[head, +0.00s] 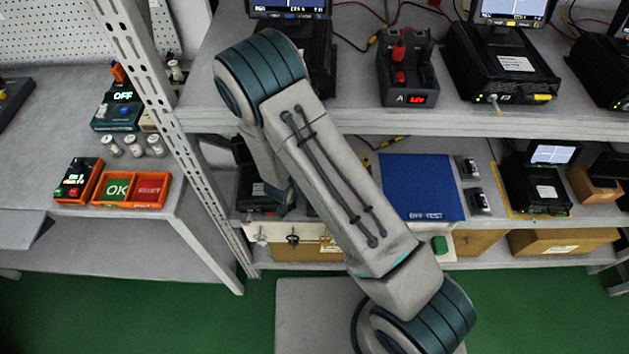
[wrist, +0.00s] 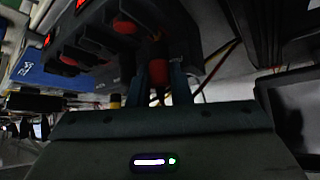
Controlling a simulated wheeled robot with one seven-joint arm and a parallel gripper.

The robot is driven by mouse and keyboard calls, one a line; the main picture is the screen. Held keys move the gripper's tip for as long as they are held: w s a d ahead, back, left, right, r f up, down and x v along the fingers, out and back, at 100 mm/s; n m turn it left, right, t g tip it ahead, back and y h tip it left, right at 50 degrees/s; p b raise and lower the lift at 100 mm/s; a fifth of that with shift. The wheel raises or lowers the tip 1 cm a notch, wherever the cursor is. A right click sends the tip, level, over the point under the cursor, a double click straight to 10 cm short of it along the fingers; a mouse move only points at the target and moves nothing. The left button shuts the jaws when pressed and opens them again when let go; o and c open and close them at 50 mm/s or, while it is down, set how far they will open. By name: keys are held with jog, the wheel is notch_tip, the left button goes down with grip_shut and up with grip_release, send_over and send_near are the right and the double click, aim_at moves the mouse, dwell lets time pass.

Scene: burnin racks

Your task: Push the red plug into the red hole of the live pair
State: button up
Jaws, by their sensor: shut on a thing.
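In the wrist view, my gripper (wrist: 158,92) is shut on the red plug (wrist: 157,96), which sits between the two fingers. The top of the plug reaches up against or close to a dark grey socket box (wrist: 175,45); I cannot tell whether it is in a hole. Red sockets or plugs (wrist: 125,25) and red lit displays (wrist: 80,4) show on the box front to the left. In the head view my arm hides the gripper. There, a dark box marked A (head: 408,80) with a lit red display and red plugs stands on the upper shelf.
A blue mat (head: 422,187) lies on the lower shelf, near black devices. Black units with screens (head: 500,62) and loose cables stand on the upper shelf (head: 350,120). An orange OK tray (head: 132,190) lies on the left bench. Rack posts (head: 160,80) stand left of my arm.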

jog(key=shift+r+p, duration=0.85)
jog(key=shift+r, duration=0.3)
jog(key=shift+f+b, duration=0.8)
jog(key=shift+f, duration=0.55)
dwell(2.6)
jog(key=shift+r, duration=0.1)
jog(key=shift+r+p, duration=1.2)
jog(key=shift+r, duration=0.05)
